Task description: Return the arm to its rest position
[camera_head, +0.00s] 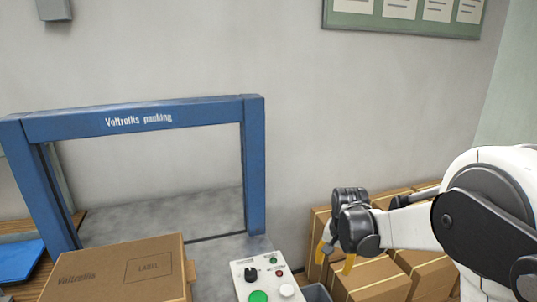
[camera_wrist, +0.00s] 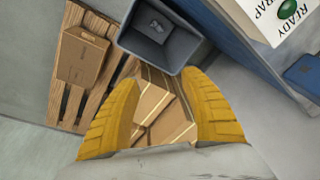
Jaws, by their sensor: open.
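My white and black arm reaches in from the right in the head view. My gripper (camera_head: 337,252) has yellow fingers and points downward in front of stacked cardboard boxes (camera_head: 372,281). In the wrist view my gripper (camera_wrist: 163,110) shows its two yellow fingers spread wide apart with nothing between them. Beyond the fingers lie taped cardboard boxes (camera_wrist: 165,115), below and apart from the fingers.
A blue frame (camera_head: 254,165) marked "Voltrellis packing" stands left of my arm. A labelled carton (camera_head: 110,275) and a control box (camera_head: 266,277) are in front. A grey bin (camera_wrist: 160,57) and a pallet (camera_wrist: 97,28) with a small box (camera_wrist: 82,57) lie below.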

